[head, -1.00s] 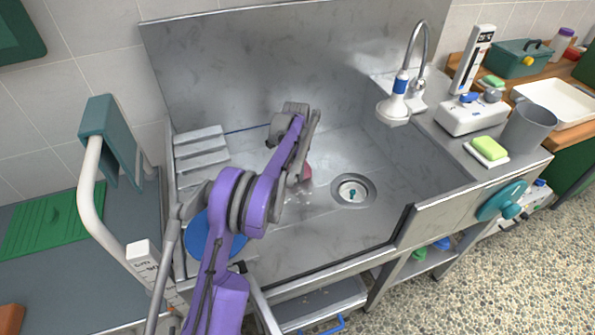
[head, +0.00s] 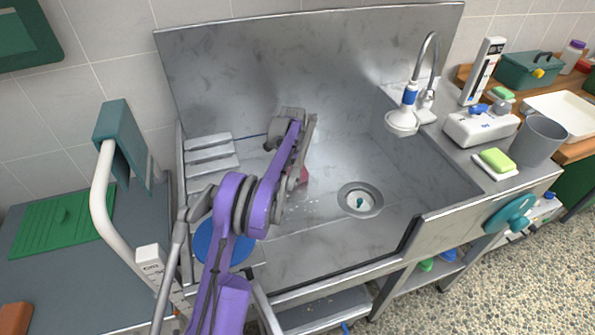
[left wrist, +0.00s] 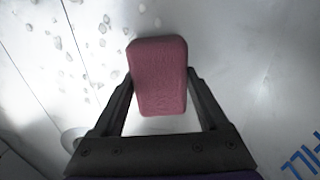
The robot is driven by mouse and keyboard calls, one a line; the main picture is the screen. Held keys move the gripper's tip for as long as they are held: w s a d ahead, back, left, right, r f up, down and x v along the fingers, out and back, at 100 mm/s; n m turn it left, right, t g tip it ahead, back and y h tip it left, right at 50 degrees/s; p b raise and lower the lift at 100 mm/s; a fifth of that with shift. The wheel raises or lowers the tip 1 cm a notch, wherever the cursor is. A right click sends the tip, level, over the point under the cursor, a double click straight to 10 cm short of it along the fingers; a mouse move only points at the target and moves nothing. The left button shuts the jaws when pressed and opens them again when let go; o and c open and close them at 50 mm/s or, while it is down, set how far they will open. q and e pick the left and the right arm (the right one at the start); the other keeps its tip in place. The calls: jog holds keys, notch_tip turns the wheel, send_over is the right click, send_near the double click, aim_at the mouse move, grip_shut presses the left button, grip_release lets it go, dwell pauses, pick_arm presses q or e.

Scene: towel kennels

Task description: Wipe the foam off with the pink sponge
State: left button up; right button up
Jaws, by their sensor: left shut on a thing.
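My left gripper (left wrist: 160,92) is shut on the pink sponge (left wrist: 158,70), which sits between its two fingers in the left wrist view. In the head view only a small part of the sponge (head: 304,175) shows beside my purple arm, low inside the metal tub. Small whitish foam spots (left wrist: 103,28) are scattered on the metal to the left of the sponge in the left wrist view. A few foam spots (head: 312,203) also show on the tub floor in the head view, between the sponge and the drain (head: 360,200). My right gripper is not in view.
The right ledge holds a white device (head: 480,126), a green sponge (head: 497,160) and a grey cup (head: 538,140). Slatted steps (head: 212,155) and a blue disc (head: 222,243) lie at the tub's left.

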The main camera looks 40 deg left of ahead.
aim_at(298, 187)
pick_arm(q)
jog(key=shift+s+d+r, duration=0.1)
jog(key=shift+s+d, duration=0.3)
jog(key=shift+d, duration=0.4)
jog(key=shift+s+d, duration=0.35)
jog(key=shift+d, duration=0.6)
jog(key=shift+s+d, duration=0.1)
